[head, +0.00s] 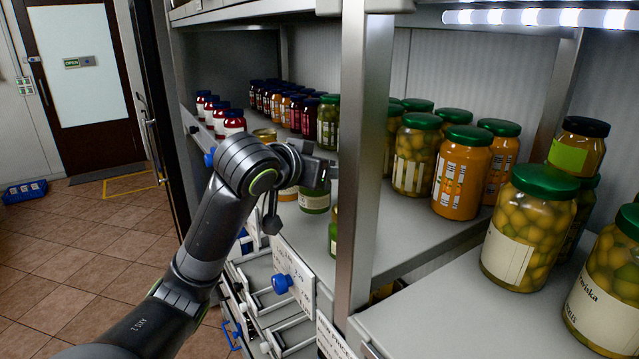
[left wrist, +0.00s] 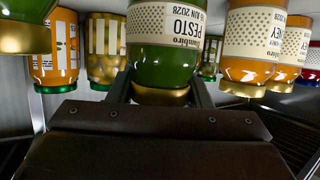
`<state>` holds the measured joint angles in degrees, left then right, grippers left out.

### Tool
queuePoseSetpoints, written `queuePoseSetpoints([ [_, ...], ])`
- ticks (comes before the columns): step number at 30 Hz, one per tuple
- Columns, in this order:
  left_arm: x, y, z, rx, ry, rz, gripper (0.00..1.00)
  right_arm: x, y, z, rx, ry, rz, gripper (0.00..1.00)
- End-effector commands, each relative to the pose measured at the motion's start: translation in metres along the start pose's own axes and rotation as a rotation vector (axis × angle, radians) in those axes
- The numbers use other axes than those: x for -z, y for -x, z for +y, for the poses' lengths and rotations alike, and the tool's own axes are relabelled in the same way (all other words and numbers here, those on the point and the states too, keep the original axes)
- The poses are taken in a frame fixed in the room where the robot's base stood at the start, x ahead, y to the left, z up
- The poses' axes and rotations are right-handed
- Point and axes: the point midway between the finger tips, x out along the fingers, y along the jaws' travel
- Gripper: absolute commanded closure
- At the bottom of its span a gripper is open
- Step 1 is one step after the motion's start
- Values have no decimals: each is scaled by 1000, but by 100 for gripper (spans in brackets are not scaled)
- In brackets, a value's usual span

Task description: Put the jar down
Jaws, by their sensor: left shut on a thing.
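The jar is a green pesto jar with a gold lid and a cream dotted label. In the left wrist view the pesto jar (left wrist: 165,62) fills the middle, lid end toward my gripper, its top end cut off by the frame. My left gripper (left wrist: 160,92) is shut on it near the lid, one finger on each side. In the head view my left gripper (head: 312,168) is over the shelf (head: 330,262), left of the metal post, with the green jar (head: 314,201) under it. I cannot tell whether the jar's base touches the shelf. My right gripper is not in view.
An orange jar (head: 288,193) stands close left of the green jar. Rows of dark-lidded jars (head: 290,105) stand behind. The metal post (head: 362,160) is close on the right, with green-lidded jars (head: 462,172) beyond it.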

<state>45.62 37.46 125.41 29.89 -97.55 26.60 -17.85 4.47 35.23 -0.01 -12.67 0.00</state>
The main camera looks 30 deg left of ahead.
Motion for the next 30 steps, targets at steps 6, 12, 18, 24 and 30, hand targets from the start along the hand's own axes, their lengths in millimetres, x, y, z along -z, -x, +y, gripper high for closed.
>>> queuePoseSetpoints([
  [6, -25, -10, 0, 0, 2, -1, 93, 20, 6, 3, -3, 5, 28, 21],
  [12, -30, -12, 0, 0, 0, 2, 93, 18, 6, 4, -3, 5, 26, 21],
  [18, -31, -12, 0, 0, 0, 2, 93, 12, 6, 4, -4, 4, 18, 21],
  [24, -32, -13, 0, 0, 1, 0, 33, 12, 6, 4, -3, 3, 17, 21],
  [30, -32, -13, 0, 1, 1, -1, 33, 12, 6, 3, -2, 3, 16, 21],
])
